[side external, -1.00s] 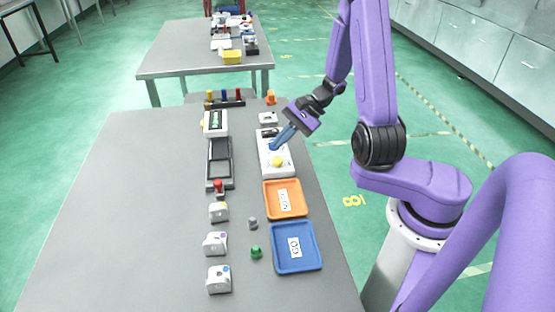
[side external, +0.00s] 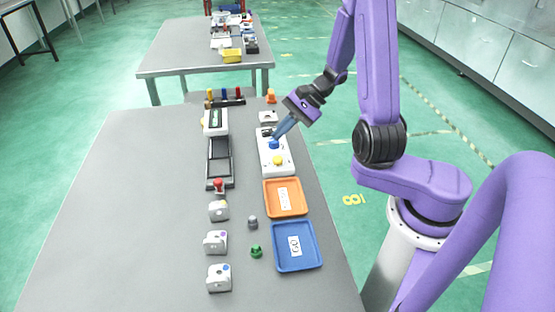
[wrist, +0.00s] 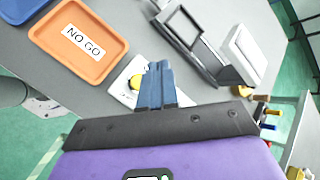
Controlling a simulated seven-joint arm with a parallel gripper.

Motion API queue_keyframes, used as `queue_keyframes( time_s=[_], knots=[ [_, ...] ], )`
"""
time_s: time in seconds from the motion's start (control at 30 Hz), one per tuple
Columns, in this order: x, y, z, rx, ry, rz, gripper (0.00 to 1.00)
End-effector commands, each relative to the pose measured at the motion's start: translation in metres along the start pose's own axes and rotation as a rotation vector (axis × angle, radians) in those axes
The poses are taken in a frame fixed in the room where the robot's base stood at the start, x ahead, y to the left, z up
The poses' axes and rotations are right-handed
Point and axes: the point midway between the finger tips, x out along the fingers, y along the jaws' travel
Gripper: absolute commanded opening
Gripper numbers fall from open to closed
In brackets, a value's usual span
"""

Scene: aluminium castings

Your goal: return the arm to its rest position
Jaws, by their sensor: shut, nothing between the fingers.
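My gripper (side external: 277,136) is shut and empty, with its blue fingers pointing down and left over the white button panel (side external: 268,157). The fingertips are close to the blue button (side external: 274,145); I cannot tell whether they touch it. A yellow button (side external: 278,160) is nearer the camera on the same panel. In the wrist view the shut fingers (wrist: 156,72) cover much of the panel, and the yellow button (wrist: 136,82) shows beside them.
An orange tray (side external: 269,196) marked NO GO and a blue tray (side external: 277,257) marked GO lie nearby. A black and white fixture (side external: 210,165) stands left of the panel. Several castings (side external: 216,243) and small grey and green plugs (side external: 256,251) stand in front. The table's left side is clear.

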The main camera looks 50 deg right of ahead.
Motion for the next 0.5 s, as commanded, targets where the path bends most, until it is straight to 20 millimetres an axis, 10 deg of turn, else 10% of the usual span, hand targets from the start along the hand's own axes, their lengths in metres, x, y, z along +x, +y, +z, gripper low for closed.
queue_keyframes(
  time_s=[0.5],
  knots=[
    [0.017, 0.0, 0.059, -0.368, -0.141, 0.265, 0.0]
  ],
)
